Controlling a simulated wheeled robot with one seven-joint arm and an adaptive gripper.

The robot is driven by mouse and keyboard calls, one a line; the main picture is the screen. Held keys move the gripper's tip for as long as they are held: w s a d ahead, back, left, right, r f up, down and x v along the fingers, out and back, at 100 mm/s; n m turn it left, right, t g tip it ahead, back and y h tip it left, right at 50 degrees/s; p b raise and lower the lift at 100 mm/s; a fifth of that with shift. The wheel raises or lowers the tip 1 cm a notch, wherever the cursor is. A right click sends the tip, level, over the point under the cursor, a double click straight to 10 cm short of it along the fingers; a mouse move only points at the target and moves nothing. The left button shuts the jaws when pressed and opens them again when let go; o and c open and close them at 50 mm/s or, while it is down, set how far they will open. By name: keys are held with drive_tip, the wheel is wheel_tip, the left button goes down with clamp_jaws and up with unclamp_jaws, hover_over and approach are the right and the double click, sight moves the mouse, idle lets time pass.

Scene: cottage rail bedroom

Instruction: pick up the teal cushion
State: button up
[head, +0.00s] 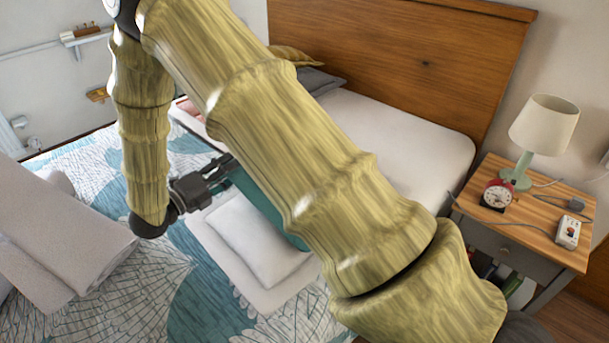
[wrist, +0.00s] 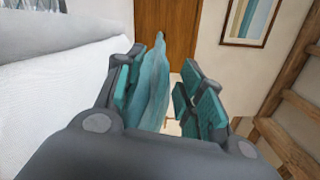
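The teal cushion (head: 268,207) stands at the bed's middle in the head view, mostly hidden behind my arm. In the wrist view the cushion (wrist: 151,88) shows edge-on between the fingers of my gripper (wrist: 163,95). It lies close to the left finger; I cannot tell whether they touch. A gap shows between it and the right finger, so my gripper is open around the cushion's edge. In the head view my gripper (head: 222,172) reaches in from the left, with its fingertips at the cushion, partly hidden by my arm.
A white cushion (head: 255,240) lies on the bed right beside the teal one. White pillows (head: 405,135), a grey one (head: 318,80) and a mustard one (head: 294,56) are by the headboard (head: 420,60). A nightstand (head: 535,215) with lamp (head: 543,128) and clock (head: 496,196) stands right.

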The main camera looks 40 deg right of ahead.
drive_tip(key=shift+w+d, duration=0.25)
drive_tip(key=shift+d, duration=1.05)
clamp_jaws()
drive_tip(key=shift+r, duration=0.15)
